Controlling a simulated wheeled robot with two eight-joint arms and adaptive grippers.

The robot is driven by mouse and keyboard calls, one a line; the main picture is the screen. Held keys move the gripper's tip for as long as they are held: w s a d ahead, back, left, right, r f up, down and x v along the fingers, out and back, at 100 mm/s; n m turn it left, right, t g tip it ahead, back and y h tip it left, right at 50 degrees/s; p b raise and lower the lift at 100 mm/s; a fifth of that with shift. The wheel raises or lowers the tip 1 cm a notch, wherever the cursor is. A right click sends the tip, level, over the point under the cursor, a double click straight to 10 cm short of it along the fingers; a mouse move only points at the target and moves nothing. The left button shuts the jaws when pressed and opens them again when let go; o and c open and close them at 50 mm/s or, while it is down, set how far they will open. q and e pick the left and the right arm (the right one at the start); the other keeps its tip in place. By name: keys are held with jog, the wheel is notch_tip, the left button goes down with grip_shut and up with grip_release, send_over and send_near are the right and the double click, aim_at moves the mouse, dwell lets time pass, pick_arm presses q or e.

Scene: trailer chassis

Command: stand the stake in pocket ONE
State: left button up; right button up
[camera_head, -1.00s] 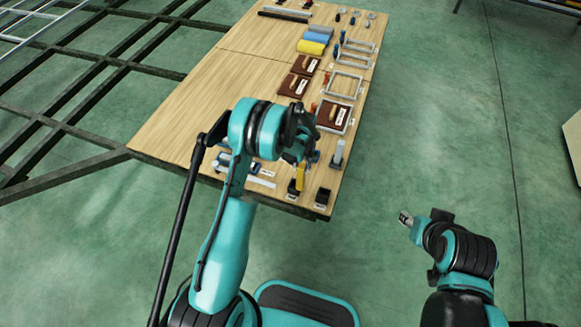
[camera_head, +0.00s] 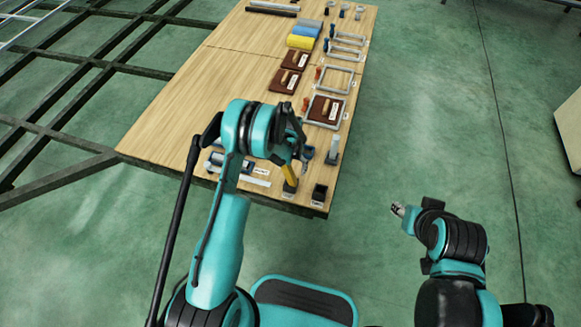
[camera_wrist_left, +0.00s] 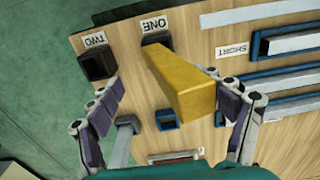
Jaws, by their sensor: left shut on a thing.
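The yellow stake (camera_head: 290,174) is held in my left gripper (camera_head: 300,151), over the near end of the table. In the left wrist view the stake (camera_wrist_left: 182,85) lies between the two fingers of the left gripper (camera_wrist_left: 168,108), and its far end overlaps the near edge of pocket ONE (camera_wrist_left: 157,37). I cannot tell whether that end is inside the pocket or just above it. The stake looks tilted in the head view. Pocket TWO (camera_wrist_left: 97,65) is a dark, empty-looking block beside it, also in the head view (camera_head: 319,194). My right gripper (camera_head: 398,209) is off the table; its fingers are too small to read.
A blue-edged tray marked SHORT (camera_wrist_left: 285,42) lies beside pocket ONE. A grey upright post (camera_head: 333,151) stands near the table's right edge. Brown boards (camera_head: 324,109) and grey frames (camera_head: 334,79) lie farther back. The left part of the table (camera_head: 190,110) is clear.

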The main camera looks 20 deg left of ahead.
pick_arm(q)
jog(key=shift+o, duration=0.6)
jog(key=shift+d+f, duration=0.15)
jog(key=shift+d, duration=0.2)
jog(key=shift+c, duration=0.4)
jog(key=shift+a+r, duration=0.1)
jog(key=shift+r, duration=0.1)
jog(key=shift+c, duration=0.4)
